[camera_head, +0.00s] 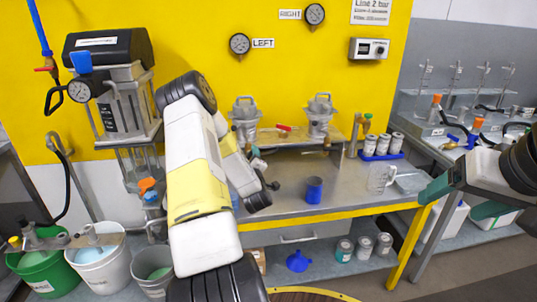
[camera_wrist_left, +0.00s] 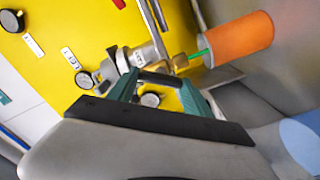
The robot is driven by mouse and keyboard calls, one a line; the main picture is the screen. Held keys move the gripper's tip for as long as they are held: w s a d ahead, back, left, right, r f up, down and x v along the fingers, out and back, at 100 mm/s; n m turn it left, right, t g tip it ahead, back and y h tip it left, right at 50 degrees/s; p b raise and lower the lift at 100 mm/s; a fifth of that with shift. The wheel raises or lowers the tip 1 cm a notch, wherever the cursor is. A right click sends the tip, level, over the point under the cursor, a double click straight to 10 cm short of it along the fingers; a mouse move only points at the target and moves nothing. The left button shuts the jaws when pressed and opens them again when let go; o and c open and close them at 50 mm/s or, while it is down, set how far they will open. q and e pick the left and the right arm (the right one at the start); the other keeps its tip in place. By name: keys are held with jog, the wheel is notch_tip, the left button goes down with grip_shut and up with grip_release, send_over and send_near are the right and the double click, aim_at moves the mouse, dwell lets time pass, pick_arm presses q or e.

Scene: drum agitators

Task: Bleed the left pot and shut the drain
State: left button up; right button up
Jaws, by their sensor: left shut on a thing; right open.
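The left pot (camera_head: 245,118) is a grey lidded pot at the back of the steel bench, under the gauge (camera_head: 239,44) labelled LEFT. An orange cylinder with a green stem (camera_wrist_left: 240,40) is close by in the left wrist view. The drain's position cannot be told. My right gripper (camera_head: 430,192) is open and empty, right of the bench.
The right pot (camera_head: 320,115) stands beside the left one. A blue cup (camera_head: 314,190), a clear jug (camera_head: 381,178) and a blue tray of cans (camera_head: 380,157) are on the bench. Buckets (camera_head: 100,270) stand at lower left.

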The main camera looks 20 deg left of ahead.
pick_arm(q)
jog(key=n, duration=0.4)
jog(key=shift+f, duration=0.1)
jog(key=shift+n, duration=1.6)
jog(key=shift+f, duration=0.1)
jog(key=o, duration=1.4)
jog(key=shift+c, duration=0.2)
jog(key=shift+s, duration=0.1)
jog(key=v, duration=0.7)
jog(key=shift+s+d, duration=0.2)
jog(key=shift+s, duration=0.15)
